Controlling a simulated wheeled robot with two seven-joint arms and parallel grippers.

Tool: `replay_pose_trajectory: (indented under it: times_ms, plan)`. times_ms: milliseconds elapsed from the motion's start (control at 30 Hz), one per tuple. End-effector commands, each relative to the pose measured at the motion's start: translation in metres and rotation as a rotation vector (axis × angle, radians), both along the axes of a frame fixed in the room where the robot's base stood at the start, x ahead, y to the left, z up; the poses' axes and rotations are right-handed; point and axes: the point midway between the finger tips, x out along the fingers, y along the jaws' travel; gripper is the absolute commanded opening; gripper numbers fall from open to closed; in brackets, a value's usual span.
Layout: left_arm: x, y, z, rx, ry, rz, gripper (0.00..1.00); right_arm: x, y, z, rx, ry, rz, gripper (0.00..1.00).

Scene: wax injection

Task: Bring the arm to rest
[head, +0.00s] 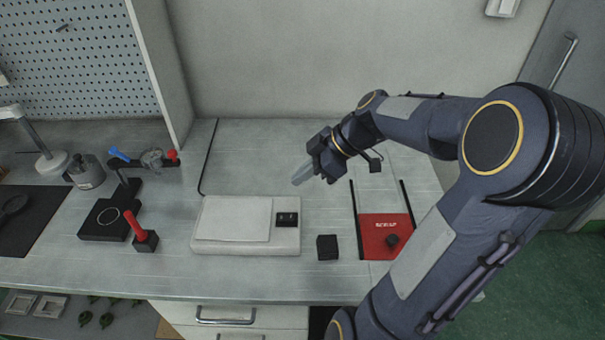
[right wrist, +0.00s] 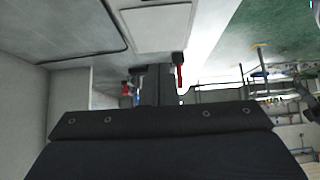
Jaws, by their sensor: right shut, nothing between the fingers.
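My right arm comes in from the right in the head view and reaches over the bench. My right gripper (head: 302,175) is shut and empty. It hangs in the air above the bench, behind the right end of the white scale (head: 215,247) and left of the red scrap tray (head: 372,246). In the right wrist view the dark gripper body (right wrist: 160,130) fills the lower part, and the fingers are hard to make out. My left gripper is in neither view.
A small black block (head: 327,247) stands between the scale and the scrap tray, which holds a dark piece (head: 392,241). A red-handled tool (head: 135,226) in a black base and a black stand with clamps (head: 105,220) are at left.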

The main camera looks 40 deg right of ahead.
Motion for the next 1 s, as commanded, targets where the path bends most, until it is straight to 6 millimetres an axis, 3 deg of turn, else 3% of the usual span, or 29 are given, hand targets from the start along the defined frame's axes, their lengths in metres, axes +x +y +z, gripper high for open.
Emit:
replay_pose_trajectory:
  times_ms: [633, 767, 1000]
  plan:
    - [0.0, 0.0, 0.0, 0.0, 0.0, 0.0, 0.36, -0.003, 0.004, 0.003, 0.001, 0.01, -0.009, 0.0]
    - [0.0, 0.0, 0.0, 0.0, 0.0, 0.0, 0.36, -0.019, 0.029, 0.011, 0.016, 0.086, -0.083, 0.0]
    - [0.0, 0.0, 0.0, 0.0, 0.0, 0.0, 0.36, -0.085, 0.094, 0.015, 0.075, 0.295, -0.426, 0.0]
